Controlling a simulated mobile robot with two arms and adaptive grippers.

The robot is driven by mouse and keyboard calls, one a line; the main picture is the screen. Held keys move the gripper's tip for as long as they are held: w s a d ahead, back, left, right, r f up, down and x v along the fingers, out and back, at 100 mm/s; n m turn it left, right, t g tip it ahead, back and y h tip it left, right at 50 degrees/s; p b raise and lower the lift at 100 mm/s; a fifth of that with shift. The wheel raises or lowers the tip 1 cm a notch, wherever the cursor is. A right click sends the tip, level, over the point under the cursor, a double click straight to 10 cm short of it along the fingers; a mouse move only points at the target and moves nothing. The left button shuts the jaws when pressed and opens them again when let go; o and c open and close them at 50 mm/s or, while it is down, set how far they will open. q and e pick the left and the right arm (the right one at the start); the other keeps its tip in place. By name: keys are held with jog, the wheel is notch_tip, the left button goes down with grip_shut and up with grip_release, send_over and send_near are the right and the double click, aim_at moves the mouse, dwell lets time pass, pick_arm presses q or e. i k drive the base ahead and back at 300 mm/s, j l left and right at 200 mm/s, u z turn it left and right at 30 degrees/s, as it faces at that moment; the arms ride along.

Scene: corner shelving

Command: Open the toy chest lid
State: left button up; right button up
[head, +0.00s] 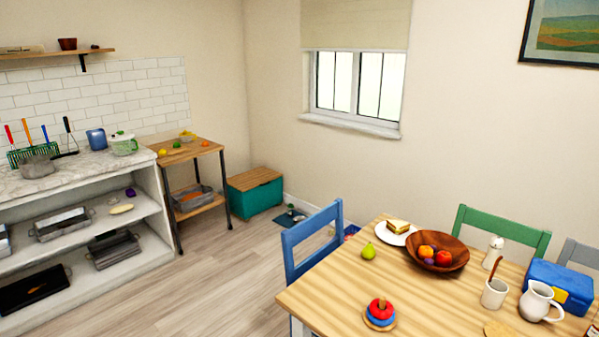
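The toy chest (257,200) is a teal box on the floor in the far corner of the room, below and left of the window. Its wooden lid (253,178) lies flat on top and looks closed. Neither of my grippers shows in the head view.
A wooden cart (190,152) stands just left of the chest. A blue chair (312,240) and a dining table (345,284) fill the right foreground. Small items (290,214) lie on the floor right of the chest. The wooden floor (215,275) between shelving and table is clear.

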aim_at(245, 182)
jog(key=i+j+u, duration=0.55)
jog(key=u, duration=0.2)
jog(key=i+u, duration=0.75)
jog(key=i+z, duration=0.2)
jog(key=i, duration=0.25)
jog(key=i+z, duration=0.2)
jog(key=i, duration=0.25)
jog(key=i+j+z, duration=0.2)
jog(key=i, duration=0.25)
jog(key=i+j+z, duration=0.2)
jog(key=i, duration=0.25)
jog(key=i+l+z, duration=0.25)
jog(key=i+z, duration=0.5)
jog(key=i, duration=0.15)
jog(key=i+z, duration=0.4)
jog(key=i+j+z, duration=0.25)
jog(key=i+z, duration=0.15)
jog(key=i, duration=0.15)
